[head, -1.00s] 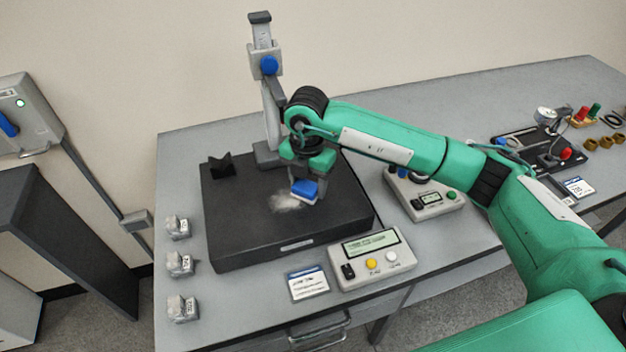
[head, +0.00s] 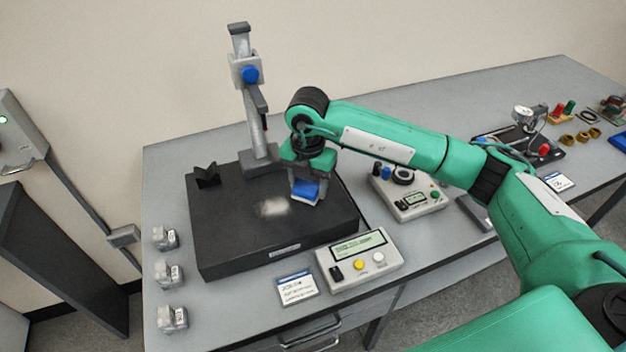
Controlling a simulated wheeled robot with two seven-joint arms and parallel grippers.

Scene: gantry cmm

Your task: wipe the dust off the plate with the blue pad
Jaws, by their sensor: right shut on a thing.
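The black plate (head: 225,240) is a thick dark slab on the grey bench. A pale patch of dust (head: 272,207) lies near the middle of its top. My right gripper (head: 306,180) points down over the right part of the plate and is shut on the blue pad (head: 306,190), which has a pale underside. The pad is just right of the dust. I cannot tell whether it touches the plate. My left gripper is not in view.
A gauge stand (head: 255,120) rises behind the plate, and a black V-block (head: 207,175) sits at its back left. A control box (head: 358,260) and a card (head: 296,287) lie in front. Several metal blocks (head: 172,318) line the left edge. Another instrument box (head: 410,195) stands to the right.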

